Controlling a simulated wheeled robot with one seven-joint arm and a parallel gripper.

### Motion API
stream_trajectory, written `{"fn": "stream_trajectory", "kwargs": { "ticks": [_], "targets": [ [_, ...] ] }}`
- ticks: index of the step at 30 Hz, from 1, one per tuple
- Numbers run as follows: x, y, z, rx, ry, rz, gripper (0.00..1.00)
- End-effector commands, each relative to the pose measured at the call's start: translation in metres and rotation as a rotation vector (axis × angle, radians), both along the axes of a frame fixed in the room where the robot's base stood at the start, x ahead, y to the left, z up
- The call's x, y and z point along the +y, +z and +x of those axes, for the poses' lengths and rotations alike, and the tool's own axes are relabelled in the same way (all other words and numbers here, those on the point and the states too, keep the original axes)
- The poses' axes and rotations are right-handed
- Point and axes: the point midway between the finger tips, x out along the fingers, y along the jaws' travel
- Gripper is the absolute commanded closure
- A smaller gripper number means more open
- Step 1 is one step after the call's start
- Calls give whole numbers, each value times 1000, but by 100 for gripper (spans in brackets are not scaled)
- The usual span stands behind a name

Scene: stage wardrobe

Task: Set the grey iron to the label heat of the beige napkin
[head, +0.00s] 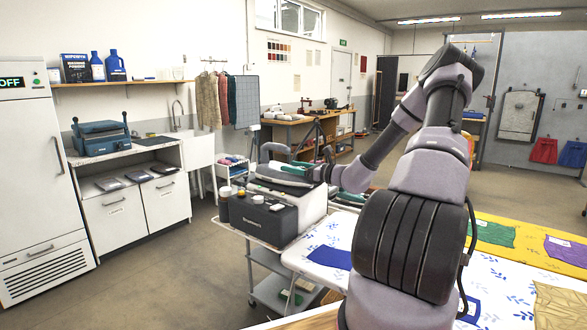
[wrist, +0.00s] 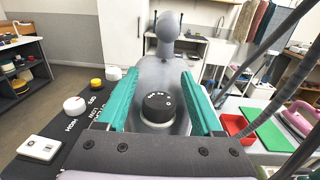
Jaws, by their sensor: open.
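The grey iron (wrist: 168,60) fills the middle of the wrist view. Its round black dial (wrist: 159,104) with small white marks faces the camera. My gripper (wrist: 159,82) is open, its teal fingers on either side of the dial, with a visible gap at each side. In the head view my gripper (head: 303,168) is at the iron (head: 268,181), which is partly hidden by it. A beige cloth (head: 561,306), likely the napkin, lies at the lower right in the head view. Its label is too small to read, and I cannot read the dial's setting.
A black control box (head: 262,218) with knobs stands on a cart beside the iron. A white patterned cover (head: 330,236) carries a blue cloth (head: 331,257). Green (head: 490,232) and purple (head: 566,251) cloths lie right. The wrist view shows a red tray (wrist: 238,126) and a pink iron (wrist: 298,118).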

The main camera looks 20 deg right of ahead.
Motion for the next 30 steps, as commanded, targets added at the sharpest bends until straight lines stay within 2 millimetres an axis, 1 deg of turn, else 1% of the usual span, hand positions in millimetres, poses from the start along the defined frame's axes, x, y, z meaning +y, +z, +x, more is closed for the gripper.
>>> {"fn": "stream_trajectory", "kwargs": {
  "ticks": [2,3,5,6,8,9,16,20,26,30],
  "targets": [
    [0,0,0,0,0,0,32],
    [0,0,0,0,0,0,36],
    [0,0,0,0,0,0,59],
    [0,0,0,0,0,0,74],
    [0,0,0,0,0,0,97],
    [0,0,0,0,0,0,100],
    [0,0,0,1,-12,0,100],
    [0,0,0,1,-48,0,100],
    [-2,0,2,4,-165,-2,100],
    [-4,0,3,2,-283,-2,100]
  ]
}}
